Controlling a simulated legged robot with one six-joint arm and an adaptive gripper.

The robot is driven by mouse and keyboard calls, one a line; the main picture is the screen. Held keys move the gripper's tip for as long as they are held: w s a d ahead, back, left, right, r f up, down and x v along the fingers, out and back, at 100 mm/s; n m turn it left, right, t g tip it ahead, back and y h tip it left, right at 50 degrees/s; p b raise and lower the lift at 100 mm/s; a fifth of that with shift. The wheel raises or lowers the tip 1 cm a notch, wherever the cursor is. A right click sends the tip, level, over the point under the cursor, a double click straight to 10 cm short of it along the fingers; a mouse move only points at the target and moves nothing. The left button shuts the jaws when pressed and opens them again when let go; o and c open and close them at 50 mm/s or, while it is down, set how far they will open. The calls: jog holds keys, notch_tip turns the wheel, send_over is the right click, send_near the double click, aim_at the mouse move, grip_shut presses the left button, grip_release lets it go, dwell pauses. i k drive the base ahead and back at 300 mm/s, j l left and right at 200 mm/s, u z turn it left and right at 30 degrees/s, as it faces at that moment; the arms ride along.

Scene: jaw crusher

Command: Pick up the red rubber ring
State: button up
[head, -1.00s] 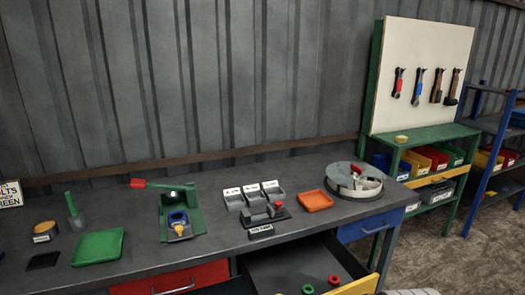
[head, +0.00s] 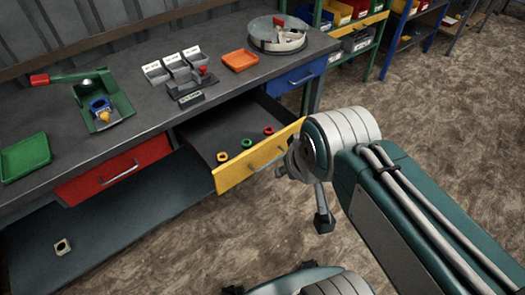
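The red rubber ring (head: 269,130) lies in the open drawer with the yellow front (head: 240,173), near the right end of that front. A green ring (head: 246,143) and a yellow-orange ring (head: 222,157) lie to its left in a row. My arm reaches in from the right. My gripper (head: 318,205) is at the arm's end, right of the drawer and apart from the ring. It is partly hidden behind my own arm, and I cannot tell how far its fingers are apart.
The workbench above carries a lever press (head: 100,98), grey bins (head: 172,68), an orange tray (head: 240,61), a green tray (head: 25,158) and a round device (head: 277,36). A light nut-like part (head: 62,246) lies on the lower shelf. Open floor (head: 440,120) is at right.

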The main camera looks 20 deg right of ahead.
aim_at(267, 133)
jog(key=i+j+u, duration=0.35)
jog(key=i+j, duration=0.15)
jog(key=i+j+u, duration=0.35)
jog(key=i+j, duration=0.15)
jog(key=z, duration=1.8)
jog(key=i+j, duration=0.05)
